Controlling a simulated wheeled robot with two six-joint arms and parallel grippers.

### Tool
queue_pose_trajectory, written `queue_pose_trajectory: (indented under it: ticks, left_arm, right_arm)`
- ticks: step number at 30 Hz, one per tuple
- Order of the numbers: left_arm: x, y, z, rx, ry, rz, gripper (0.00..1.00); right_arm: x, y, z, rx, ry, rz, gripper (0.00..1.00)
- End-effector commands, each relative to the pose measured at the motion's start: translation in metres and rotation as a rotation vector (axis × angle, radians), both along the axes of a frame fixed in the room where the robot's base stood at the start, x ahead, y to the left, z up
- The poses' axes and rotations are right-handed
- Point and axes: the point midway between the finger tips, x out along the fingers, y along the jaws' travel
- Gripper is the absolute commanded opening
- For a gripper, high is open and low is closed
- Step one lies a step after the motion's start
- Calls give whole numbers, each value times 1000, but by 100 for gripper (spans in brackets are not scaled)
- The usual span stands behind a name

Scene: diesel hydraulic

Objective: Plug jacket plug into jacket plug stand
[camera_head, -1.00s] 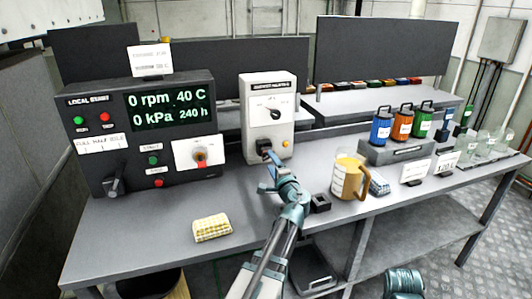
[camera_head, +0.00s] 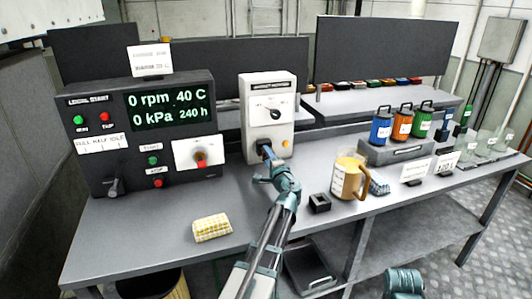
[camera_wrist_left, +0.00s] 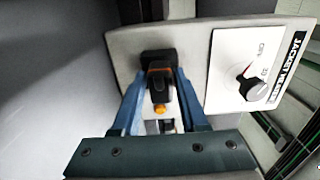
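The jacket plug (camera_wrist_left: 160,92), dark with orange parts, sits at the dark socket (camera_wrist_left: 158,57) on the front of the white jacket heater box (camera_head: 267,98). In the head view the plug (camera_head: 264,149) is small and partly hidden by my gripper. My left gripper (camera_head: 266,165) is at the plug. In the left wrist view its blue fingers (camera_wrist_left: 160,82) stand on either side of the plug, apparently with narrow gaps. A small black open block (camera_head: 319,204), which looks like the plug stand, is on the bench to the right of my left arm.
A yellow checked cloth (camera_head: 211,228) lies at the front left. The control panel (camera_head: 140,135) is left of the white box.

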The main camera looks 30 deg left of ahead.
Motion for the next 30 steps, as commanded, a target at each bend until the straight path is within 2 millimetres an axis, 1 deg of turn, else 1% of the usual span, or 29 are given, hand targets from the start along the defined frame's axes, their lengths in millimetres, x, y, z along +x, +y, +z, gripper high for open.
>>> queue_pose_trajectory:
  ticks: [1, 5, 6, 7, 17, 30]
  left_arm:
    - [0, 0, 0, 0, 0, 0, 32]
    - [0, 0, 0, 0, 0, 0, 8]
    - [0, 0, 0, 0, 0, 0, 1]
    - [0, 0, 0, 0, 0, 0, 0]
    - [-1, -1, 0, 0, 0, -1, 0]
    - [-9, -11, 0, 0, 0, -1, 0]
  right_arm:
    - [0, 0, 0, 0, 0, 0, 50]
    - [0, 0, 0, 0, 0, 0, 50]
    - [0, 0, 0, 0, 0, 0, 50]
    - [0, 0, 0, 0, 0, 0, 50]
    - [0, 0, 0, 0, 0, 0, 50]
    - [0, 0, 0, 0, 0, 0, 50]
